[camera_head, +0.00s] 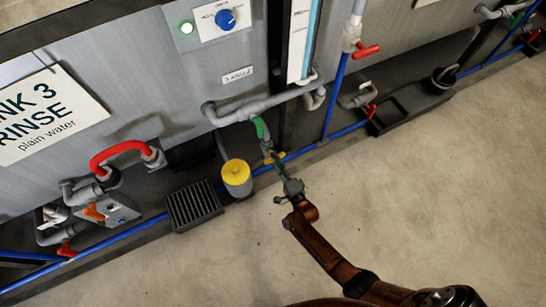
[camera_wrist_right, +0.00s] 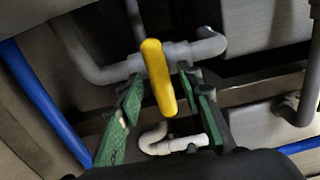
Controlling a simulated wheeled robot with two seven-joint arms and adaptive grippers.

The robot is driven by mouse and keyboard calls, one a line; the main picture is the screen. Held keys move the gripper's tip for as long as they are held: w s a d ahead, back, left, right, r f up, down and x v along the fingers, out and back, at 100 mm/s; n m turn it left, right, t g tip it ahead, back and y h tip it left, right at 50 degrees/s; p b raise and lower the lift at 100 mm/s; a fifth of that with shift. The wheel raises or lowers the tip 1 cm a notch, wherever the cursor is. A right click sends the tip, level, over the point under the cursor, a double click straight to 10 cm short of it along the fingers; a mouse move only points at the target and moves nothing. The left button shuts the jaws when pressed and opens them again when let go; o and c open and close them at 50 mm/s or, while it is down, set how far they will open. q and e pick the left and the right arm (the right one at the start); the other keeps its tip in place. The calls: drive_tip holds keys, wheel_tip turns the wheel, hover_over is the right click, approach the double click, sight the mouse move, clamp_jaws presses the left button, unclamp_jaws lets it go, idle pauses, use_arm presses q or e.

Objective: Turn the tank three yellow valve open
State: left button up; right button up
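The yellow valve lever (camera_wrist_right: 158,78) is in the middle of the right wrist view. It lies across the grey pipe (camera_wrist_right: 205,48), roughly crosswise to it. In the head view a small piece of the yellow lever (camera_head: 274,157) shows at the tip of my right gripper (camera_head: 279,165), low in front of the tank 3 panel. In the right wrist view my right gripper (camera_wrist_right: 168,108) has its green-padded fingers apart, one on each side of the lever, with gaps visible. Whether either finger touches it I cannot tell. My left gripper is not in view.
A yellow-lidded pot (camera_head: 236,172) and a black grate (camera_head: 193,206) stand left of the gripper. A green handle (camera_head: 258,128) is just above it. A blue pipe (camera_head: 330,110) rises beside a red valve (camera_head: 367,51). The floor (camera_head: 430,180) at right is clear.

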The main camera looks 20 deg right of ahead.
drive_tip(key=shift+w, duration=0.6)
drive_tip(key=shift+c, duration=0.6)
clamp_jaws()
